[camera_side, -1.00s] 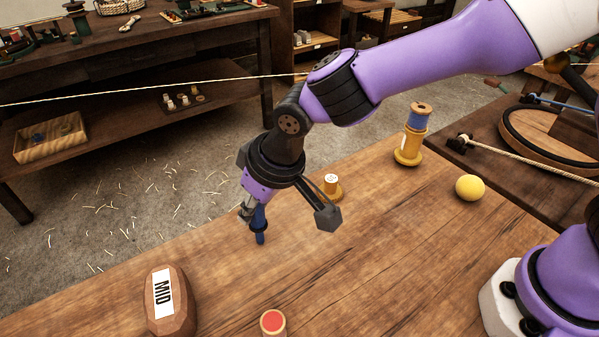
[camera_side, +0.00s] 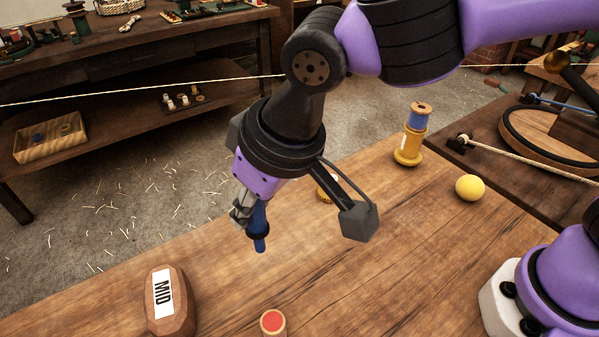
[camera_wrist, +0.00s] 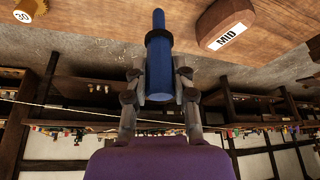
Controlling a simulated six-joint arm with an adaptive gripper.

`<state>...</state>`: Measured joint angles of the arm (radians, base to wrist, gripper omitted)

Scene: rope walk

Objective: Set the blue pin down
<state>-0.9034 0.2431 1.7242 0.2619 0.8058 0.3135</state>
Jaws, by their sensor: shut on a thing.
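The blue pin (camera_side: 258,226) is a dark blue rod with a black collar. My gripper (camera_side: 246,212) is shut on it, holding it nearly upright with the tip pointing down. In the side view the pin appears raised above the wooden bench, near its far edge. In the wrist view the blue pin (camera_wrist: 159,62) sits between the two fingers of my gripper (camera_wrist: 160,82), with the collar beyond the fingertips. The pin's upper part is partly hidden by the fingers in the side view.
A wooden block marked MID (camera_side: 170,300) and a red-topped piece (camera_side: 272,322) stand in front. A yellow-based spool (camera_side: 412,138), a yellow ball (camera_side: 470,187) and a partly hidden brass piece marked 30 (camera_wrist: 24,14) are also on the bench. The middle bench is clear.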

